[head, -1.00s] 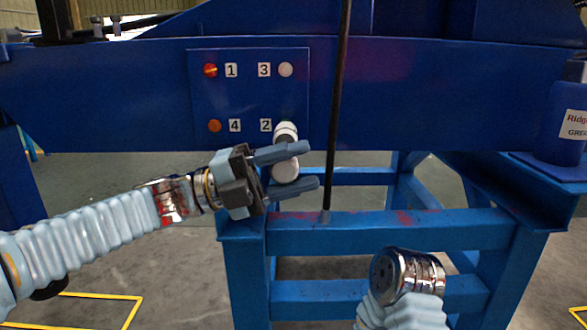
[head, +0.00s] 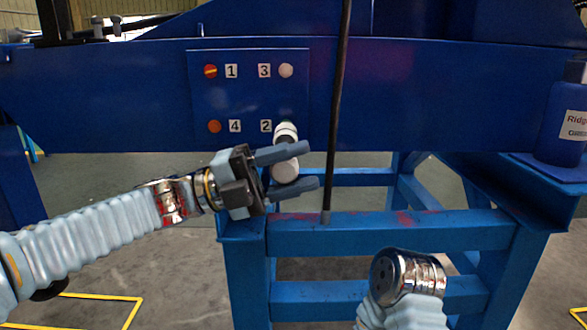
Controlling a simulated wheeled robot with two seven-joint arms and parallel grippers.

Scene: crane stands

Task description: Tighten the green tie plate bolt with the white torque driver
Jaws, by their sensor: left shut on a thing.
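The blue tie plate (head: 250,95) is fixed on the blue beam and carries bolts beside number labels. An orange-red bolt (head: 210,71) is by 1, a white one (head: 286,71) by 3 and an orange one (head: 214,126) by 4. The white torque driver (head: 285,170) stands at the spot by label 2 (head: 266,125), its top end at the plate. A little green shows at its tip; the bolt there is mostly hidden. My left gripper (head: 297,168) is shut on the driver, one finger above and one below. My right arm shows at the bottom, its fingers not visible.
A dark upright rod (head: 336,110) stands just right of the driver. A blue grease bottle (head: 563,115) is on a ledge at the right. A blue stand frame (head: 390,232) runs below the beam.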

